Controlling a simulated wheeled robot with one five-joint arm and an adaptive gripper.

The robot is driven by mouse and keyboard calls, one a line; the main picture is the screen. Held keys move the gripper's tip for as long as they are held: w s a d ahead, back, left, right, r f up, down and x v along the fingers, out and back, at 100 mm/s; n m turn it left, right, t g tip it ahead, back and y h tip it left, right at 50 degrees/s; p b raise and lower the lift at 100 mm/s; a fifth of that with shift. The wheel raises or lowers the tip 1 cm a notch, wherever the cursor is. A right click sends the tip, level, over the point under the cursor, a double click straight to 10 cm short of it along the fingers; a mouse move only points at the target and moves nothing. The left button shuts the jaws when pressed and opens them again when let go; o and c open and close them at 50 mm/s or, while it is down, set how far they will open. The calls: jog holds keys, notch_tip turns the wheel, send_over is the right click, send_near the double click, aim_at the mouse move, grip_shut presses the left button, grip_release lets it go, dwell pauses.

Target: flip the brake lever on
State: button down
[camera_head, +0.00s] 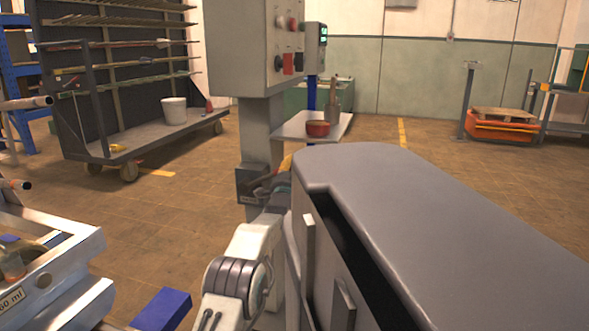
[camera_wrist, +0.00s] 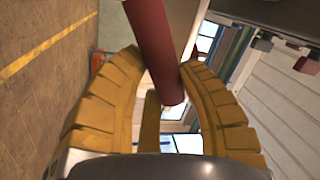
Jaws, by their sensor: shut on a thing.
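The brake lever (camera_wrist: 155,45) shows in the wrist view as a dark red rod. It comes down from the top edge and its rounded end lies between the yellow fingers of my gripper (camera_wrist: 160,66). My gripper is shut on the lever, with one finger on each side near its lower end. In the head view my gripper (camera_head: 284,166) is partly seen beside the grey column (camera_head: 258,130), low under the control box. The lever cannot be made out in the head view.
The control box (camera_head: 250,45) with red and black controls sits on the column. A small shelf (camera_head: 340,126) holds a red bowl (camera_head: 317,128). A large grey machine cover (camera_head: 430,200) fills the right foreground. A rack cart (camera_head: 130,80) stands at the left. The floor between is open.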

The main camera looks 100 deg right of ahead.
jog(key=shift+f, duration=0.2)
jog(key=c, duration=0.7)
grip_release()
jog(key=shift+c, duration=0.2)
jog(key=shift+a, duration=0.15)
jog(key=v, duration=1.1)
jog(key=shift+a, duration=0.3)
jog(key=shift+w, duration=0.15)
